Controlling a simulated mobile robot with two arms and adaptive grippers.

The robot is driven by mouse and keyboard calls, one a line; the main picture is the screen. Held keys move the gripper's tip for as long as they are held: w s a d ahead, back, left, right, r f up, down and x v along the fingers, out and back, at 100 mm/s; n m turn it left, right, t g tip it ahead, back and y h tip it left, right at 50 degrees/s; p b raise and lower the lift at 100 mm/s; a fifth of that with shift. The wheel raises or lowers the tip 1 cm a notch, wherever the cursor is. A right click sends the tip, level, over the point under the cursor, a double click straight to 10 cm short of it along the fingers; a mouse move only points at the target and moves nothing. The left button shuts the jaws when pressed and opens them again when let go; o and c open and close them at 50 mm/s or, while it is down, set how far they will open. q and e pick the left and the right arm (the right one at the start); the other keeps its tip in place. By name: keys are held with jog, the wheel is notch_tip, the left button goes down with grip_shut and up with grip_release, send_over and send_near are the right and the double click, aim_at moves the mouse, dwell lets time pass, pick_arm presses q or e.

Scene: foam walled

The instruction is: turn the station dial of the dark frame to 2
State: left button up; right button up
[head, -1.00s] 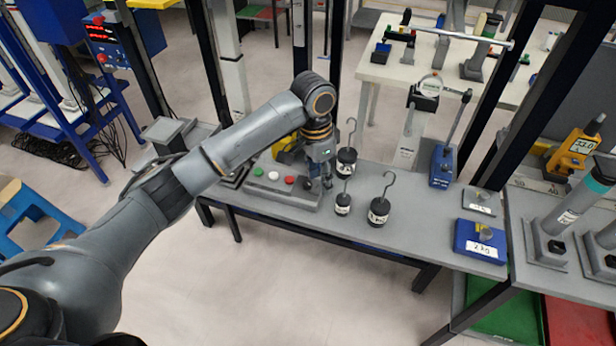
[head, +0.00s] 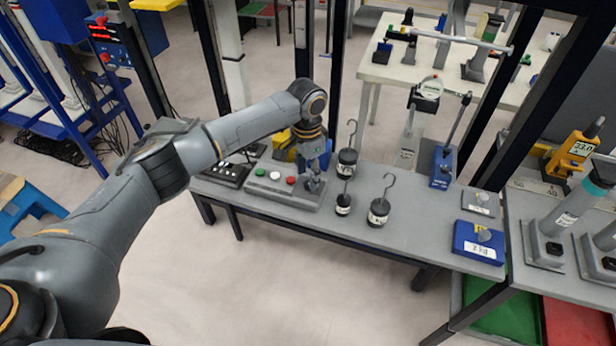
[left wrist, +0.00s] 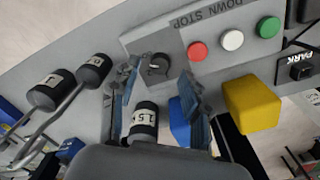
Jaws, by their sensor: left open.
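The station dial (left wrist: 157,65) is a small dark round knob at one end of a grey control panel (left wrist: 222,66), in a row with red, white and green buttons. Its setting is too small to read. My left gripper (left wrist: 158,84) is open, with its blue-grey fingers to either side of the dial in the left wrist view. I cannot tell whether they touch it. In the head view the left gripper (head: 314,183) is over the right end of the panel (head: 282,194) and mostly hides the dial. The dark frame (head: 337,70) rises behind the bench.
Several black hooked weights (head: 379,211) stand just right of the panel. A yellow block (left wrist: 251,103) and a blue block (left wrist: 180,122) are close to the gripper. A blue 2 kg block (head: 480,243) sits farther right. The bench's front strip is clear.

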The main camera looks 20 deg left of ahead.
aim_at(308, 186)
pick_arm(q)
jog(key=shift+f, duration=1.3)
grip_shut()
jog(key=shift+r, duration=0.1)
